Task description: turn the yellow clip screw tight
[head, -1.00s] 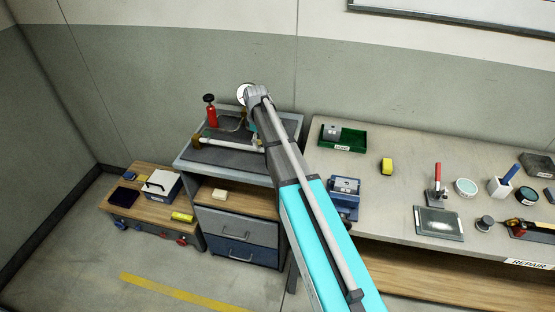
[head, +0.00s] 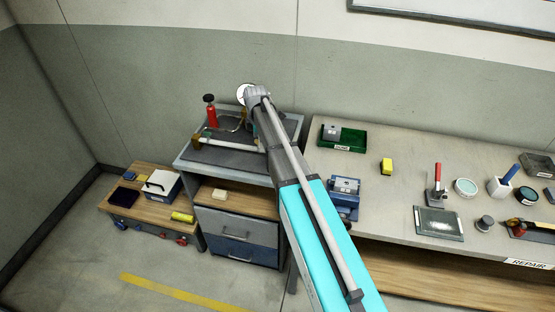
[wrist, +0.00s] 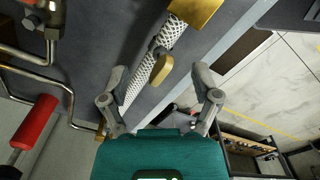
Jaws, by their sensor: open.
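The yellow clip screw (wrist: 162,69) shows in the wrist view as a flat brass-yellow tab on a dark clip around a white braided hose (wrist: 138,82). My gripper (wrist: 160,77) is open, with one finger on each side of the tab and a gap on both sides. I cannot tell whether the fingertips are level with the tab or above it. In the head view the hose (head: 224,144) lies on the bench top, and my arm hides the gripper and the clip screw.
A larger brass block (wrist: 197,8) sits on the hose close by. A red cylinder (wrist: 36,122) and bent metal pipes (wrist: 70,98) are on the left in the wrist view. The repair bench (head: 400,160) with a green tray (head: 353,138) stands right of my arm.

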